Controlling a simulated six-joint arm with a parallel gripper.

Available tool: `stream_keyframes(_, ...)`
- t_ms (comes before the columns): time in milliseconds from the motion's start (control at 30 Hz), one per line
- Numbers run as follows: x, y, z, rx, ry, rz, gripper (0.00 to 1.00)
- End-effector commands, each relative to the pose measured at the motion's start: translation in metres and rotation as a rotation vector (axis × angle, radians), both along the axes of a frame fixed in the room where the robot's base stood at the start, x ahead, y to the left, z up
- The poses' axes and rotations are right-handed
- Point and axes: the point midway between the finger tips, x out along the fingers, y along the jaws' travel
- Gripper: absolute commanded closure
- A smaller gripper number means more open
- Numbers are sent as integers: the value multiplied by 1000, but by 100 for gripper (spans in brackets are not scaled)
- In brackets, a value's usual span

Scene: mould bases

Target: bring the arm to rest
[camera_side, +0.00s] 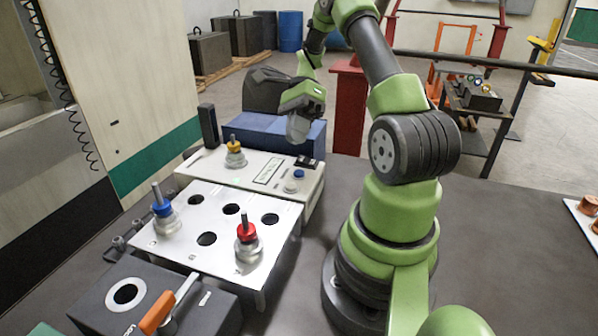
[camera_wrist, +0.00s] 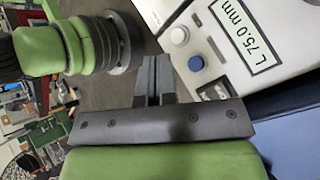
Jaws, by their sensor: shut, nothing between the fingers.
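My gripper (camera_wrist: 153,80) shows in the wrist view with its two dark fingers together and nothing between them. In the side view my gripper (camera_side: 298,128) hangs at the end of the green arm, above the blue block behind the white instrument box. It is apart from the mould parts. The white instrument box (camera_side: 262,172) also shows in the wrist view (camera_wrist: 215,22), with a blue button (camera_wrist: 196,63) and a label reading "L 75.0 mm".
A silver plate (camera_side: 180,232) with dark holes carries a blue-collared part (camera_side: 163,212) and a red-collared part (camera_side: 247,238). A yellow-collared part (camera_side: 235,155) stands on the instrument box. A dark block with an orange handle (camera_side: 157,313) is at front left.

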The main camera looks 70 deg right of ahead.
Motion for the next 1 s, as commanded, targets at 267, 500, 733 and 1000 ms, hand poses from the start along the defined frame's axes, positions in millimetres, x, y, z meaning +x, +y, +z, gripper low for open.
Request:
stream_keyframes(267,0,0,0,0,0,0,100)
stream_keyframes(500,6,8,13,-46,-47,67,100)
stream_keyframes(733,23,60,73,-275,-315,436,100)
stream_keyframes(1000,8,137,131,-551,-721,942,100)
